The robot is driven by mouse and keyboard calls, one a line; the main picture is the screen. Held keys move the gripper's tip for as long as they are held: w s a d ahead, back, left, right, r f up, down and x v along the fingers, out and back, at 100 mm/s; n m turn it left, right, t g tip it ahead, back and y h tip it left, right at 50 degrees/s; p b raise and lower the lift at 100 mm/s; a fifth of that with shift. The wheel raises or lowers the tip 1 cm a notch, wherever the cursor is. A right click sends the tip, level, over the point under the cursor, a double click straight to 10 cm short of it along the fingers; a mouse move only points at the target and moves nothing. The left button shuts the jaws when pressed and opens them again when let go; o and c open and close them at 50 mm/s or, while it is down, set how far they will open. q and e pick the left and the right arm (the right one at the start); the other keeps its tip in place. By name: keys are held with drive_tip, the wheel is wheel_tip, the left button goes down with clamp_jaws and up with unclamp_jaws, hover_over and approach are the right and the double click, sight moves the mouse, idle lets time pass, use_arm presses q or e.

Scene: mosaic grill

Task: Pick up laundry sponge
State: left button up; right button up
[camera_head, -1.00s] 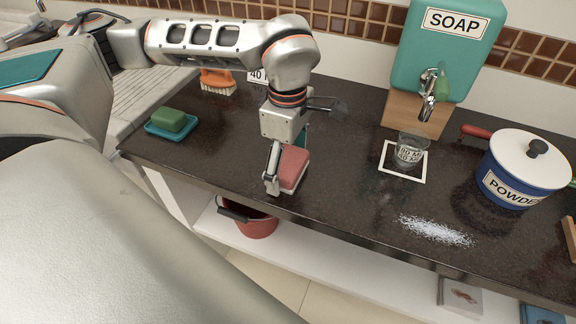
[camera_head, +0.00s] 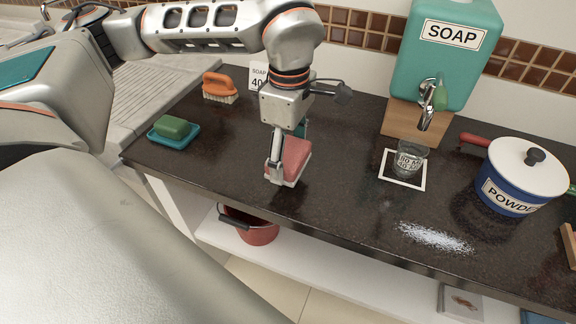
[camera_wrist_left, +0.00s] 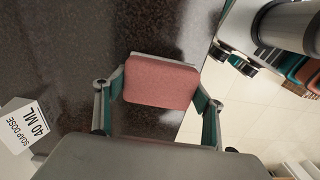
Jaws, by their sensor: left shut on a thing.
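The laundry sponge (camera_head: 291,157) is a pink-red block with a pale underside. My left gripper (camera_head: 287,158) is shut on it, near the front edge of the dark counter. In the left wrist view the sponge (camera_wrist_left: 160,82) sits between the two fingers of the left gripper (camera_wrist_left: 158,95), one at each side. In the head view one finger covers part of its left side. I cannot tell if its underside touches the counter. My right gripper is not in view.
A green soap bar on a teal dish (camera_head: 174,133) and an orange brush (camera_head: 219,86) lie to the left. A glass (camera_head: 410,157), a blue pot (camera_head: 512,196) and spilled white powder (camera_head: 435,237) are to the right. A red bucket (camera_head: 254,232) stands below the counter.

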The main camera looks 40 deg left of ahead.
sight(289, 151)
use_arm(q)
wheel_tip(289, 151, up, 15)
drive_tip(key=p, duration=0.2)
